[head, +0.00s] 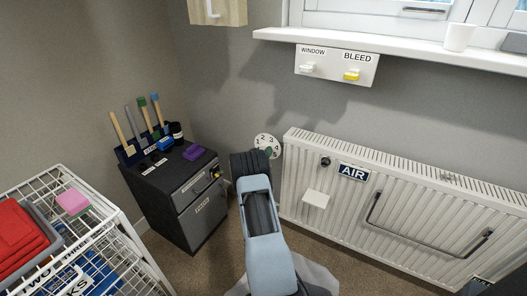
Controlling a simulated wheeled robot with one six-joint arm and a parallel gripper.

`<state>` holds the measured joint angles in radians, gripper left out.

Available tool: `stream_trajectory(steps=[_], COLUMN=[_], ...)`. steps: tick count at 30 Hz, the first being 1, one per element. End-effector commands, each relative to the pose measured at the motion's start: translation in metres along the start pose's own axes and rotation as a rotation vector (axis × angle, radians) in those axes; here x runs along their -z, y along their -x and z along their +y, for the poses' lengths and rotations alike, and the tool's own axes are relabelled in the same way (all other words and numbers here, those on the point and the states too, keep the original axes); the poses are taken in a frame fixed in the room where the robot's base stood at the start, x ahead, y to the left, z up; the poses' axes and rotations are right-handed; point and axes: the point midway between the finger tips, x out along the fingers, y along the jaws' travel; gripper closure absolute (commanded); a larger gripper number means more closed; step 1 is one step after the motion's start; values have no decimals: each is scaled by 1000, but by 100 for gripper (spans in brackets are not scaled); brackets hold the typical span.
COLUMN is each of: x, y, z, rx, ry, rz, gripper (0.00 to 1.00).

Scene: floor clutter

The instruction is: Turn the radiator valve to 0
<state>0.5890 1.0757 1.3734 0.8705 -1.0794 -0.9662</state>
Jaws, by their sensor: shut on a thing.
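The radiator valve's round white dial (266,141) shows at the left end of the white radiator (335,215). The numbers 2 and 3 can be read on it, with small green marks. My gripper (257,163) is at the lower part of the dial, shut on the valve. Its dark wrist and my blue-grey arm cover the fingertips, the knob and the rest of the dial. I cannot tell which number the valve points to.
A dark cabinet (178,185) with tools on top stands left of my arm. A white wire rack (113,222) with a red bin (20,235) is at lower left. The radiator carries an AIR label (353,173) and a dark rail (425,250). A WINDOW/BLEED switch panel (336,66) hangs above.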

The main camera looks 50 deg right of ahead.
Motion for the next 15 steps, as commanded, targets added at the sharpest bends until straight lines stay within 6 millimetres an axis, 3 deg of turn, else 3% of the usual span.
stream_trajectory(steps=[15], x=[2], y=[0], z=[0], rx=[2], ry=[164], rz=[2], gripper=[68])
